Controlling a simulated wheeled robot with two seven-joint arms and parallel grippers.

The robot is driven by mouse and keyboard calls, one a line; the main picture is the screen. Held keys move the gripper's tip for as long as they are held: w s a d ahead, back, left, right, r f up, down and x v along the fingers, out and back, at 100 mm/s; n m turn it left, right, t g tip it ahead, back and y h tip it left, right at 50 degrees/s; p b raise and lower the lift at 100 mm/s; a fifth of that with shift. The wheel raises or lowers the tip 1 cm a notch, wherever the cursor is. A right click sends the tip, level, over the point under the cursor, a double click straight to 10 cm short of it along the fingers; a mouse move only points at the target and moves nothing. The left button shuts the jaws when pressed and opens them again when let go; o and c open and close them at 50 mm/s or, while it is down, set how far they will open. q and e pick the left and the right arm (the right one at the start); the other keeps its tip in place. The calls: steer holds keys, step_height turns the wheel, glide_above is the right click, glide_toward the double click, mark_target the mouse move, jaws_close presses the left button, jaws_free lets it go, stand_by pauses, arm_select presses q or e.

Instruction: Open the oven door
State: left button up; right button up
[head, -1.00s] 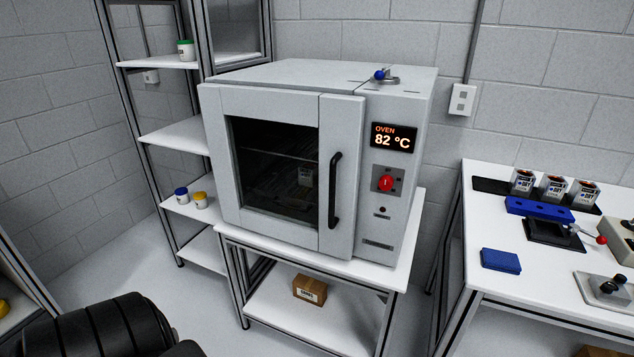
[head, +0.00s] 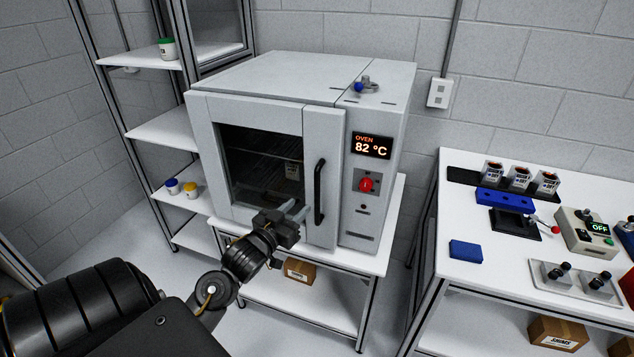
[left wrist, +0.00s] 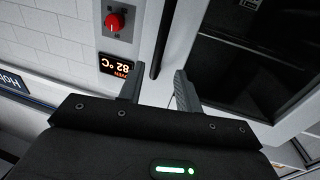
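The oven (head: 290,80) is a light grey box on a white stand, reading 82 °C. Its door (head: 321,128) is shut, with a dark window and a black vertical handle (head: 319,192) on the right side. My left gripper (head: 297,210) is in front of the door, just left of the handle's lower part. In the left wrist view my left gripper (left wrist: 157,86) has its fingers apart with nothing between them. The handle (left wrist: 163,38) shows beyond the fingertips, lined up with the gap; it appears clear of them. My right gripper is out of view.
A shelf rack (head: 165,130) with small jars stands left of the oven. A white worktable (head: 470,285) with cups, a blue block and control boxes stands at the right. A cardboard box (head: 300,270) lies on the shelf under the oven.

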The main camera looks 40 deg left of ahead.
mark_target(316, 189)
arm_select(q)
steer(key=w+p, duration=0.1)
steer(key=w, duration=0.2)
steer(key=w+a+p, duration=0.1)
steer(key=w, duration=0.6)
steer(key=shift+w+a+r+p, duration=0.1)
steer(key=shift+w+a+p, duration=0.15)
steer(key=shift+w+p, duration=0.15)
steer(key=shift+c, duration=0.2)
jaws_close()
